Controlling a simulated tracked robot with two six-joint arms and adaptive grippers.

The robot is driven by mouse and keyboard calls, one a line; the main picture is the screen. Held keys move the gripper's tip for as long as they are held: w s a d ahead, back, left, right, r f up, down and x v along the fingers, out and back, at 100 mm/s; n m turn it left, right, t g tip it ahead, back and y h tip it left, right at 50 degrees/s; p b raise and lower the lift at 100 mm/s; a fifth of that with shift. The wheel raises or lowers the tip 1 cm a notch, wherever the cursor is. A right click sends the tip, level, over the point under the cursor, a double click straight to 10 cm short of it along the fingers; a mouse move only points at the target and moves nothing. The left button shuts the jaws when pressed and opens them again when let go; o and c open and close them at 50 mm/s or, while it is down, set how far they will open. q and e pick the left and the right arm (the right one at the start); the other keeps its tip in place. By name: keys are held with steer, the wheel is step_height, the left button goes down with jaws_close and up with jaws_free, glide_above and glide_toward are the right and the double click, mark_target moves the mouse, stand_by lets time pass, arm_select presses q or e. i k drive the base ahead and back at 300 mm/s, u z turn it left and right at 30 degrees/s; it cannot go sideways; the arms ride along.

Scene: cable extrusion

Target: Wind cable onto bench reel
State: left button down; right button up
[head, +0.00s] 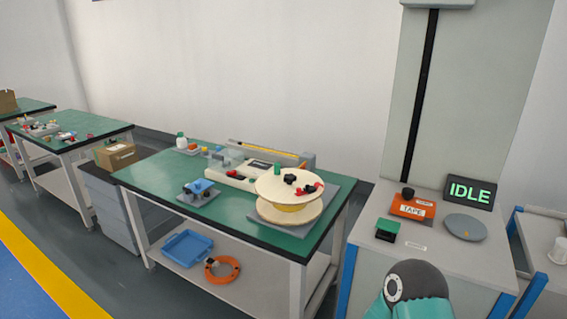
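The bench reel (291,184) sits on a grey plate (330,204) at the right end of the green-topped bench (139,173). It has two cream flanges, one above the other, with a yellow band between them. I cannot tell whether that band is cable or the hub. No loose cable end is clear. Neither gripper shows; only a teal and dark grey part of my arm shows at the bottom right.
A long cream device (232,174) lies behind the reel. A blue item on a grey base (198,191) is left of it. The lower shelf holds a blue tray (187,246) and an orange ring (222,269). An "IDLE" display (470,192) and orange tape box (413,206) stand on the right cabinet.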

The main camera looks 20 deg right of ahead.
mark_target(278, 203)
steer(key=i, duration=0.85)
steer(key=u, duration=0.05)
